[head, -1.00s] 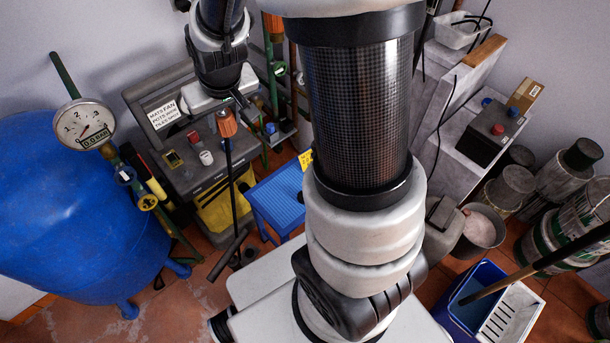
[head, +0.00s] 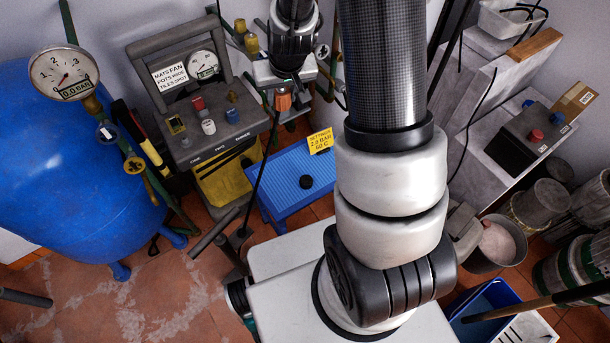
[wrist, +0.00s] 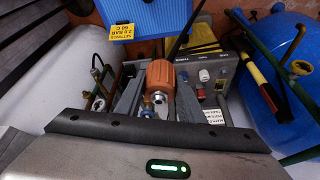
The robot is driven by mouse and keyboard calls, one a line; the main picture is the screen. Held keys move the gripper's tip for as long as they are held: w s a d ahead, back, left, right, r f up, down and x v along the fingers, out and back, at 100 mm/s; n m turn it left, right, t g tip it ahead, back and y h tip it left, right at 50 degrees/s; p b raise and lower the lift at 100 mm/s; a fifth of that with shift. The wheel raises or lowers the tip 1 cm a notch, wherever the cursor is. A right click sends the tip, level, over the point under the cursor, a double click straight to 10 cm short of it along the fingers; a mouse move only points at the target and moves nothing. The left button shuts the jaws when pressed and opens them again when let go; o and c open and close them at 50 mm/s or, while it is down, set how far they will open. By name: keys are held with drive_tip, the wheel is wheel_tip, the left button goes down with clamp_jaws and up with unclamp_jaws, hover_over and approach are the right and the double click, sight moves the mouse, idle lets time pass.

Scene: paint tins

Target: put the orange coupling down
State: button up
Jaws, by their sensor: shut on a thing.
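The orange coupling (head: 283,102) is between the fingers of my gripper (head: 285,92), right of the grey control panel and behind the blue table. In the wrist view the orange coupling (wrist: 160,74) sits between both grey fingers of my gripper (wrist: 158,100), which is shut on it. A metal fitting shows at its near end. The coupling is raised clear of the tabletop. My wrist partly hides what lies behind it.
The control panel (head: 190,150) with a gauge and knobs stands left of my gripper. Green pipes (head: 336,50) with brass fittings are close around it. A yellow settings card (head: 320,141) and a black disc (head: 306,182) are on the blue table. A blue tank (head: 70,170) stands far left.

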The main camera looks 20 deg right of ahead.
drive_tip(key=w+d+f+m+b, duration=0.1)
drive_tip(key=d+f+b, duration=0.25)
drive_tip(key=f, duration=0.45)
drive_tip(key=w+d+f+b, duration=0.2)
drive_tip(key=f+b, duration=0.2)
drive_tip(key=f, duration=0.5)
drive_tip(key=m+h+b, duration=0.1)
drive_tip(key=m+b, duration=0.1)
drive_tip(key=b, duration=0.4)
hover_over(315, 168)
drive_tip(key=s+a, duration=0.1)
drive_tip(key=s, duration=0.1)
wheel_tip(315, 168, down, 14)
drive_tip(key=f, duration=0.1)
drive_tip(key=shift+g+h, duration=0.3)
drive_tip(key=f+b, duration=0.1)
drive_tip(key=f, duration=0.5)
drive_tip(key=shift+w+d+b, duration=0.15)
drive_tip(key=shift+w+b, duration=0.05)
drive_tip(key=shift+b, duration=0.2)
drive_tip(key=shift+f+b, duration=0.5)
drive_tip(key=shift+f, duration=1.45)
drive_tip(key=shift+f, duration=0.1)
drive_tip(key=shift+f, duration=0.15)
drive_tip(key=o, duration=1.3)
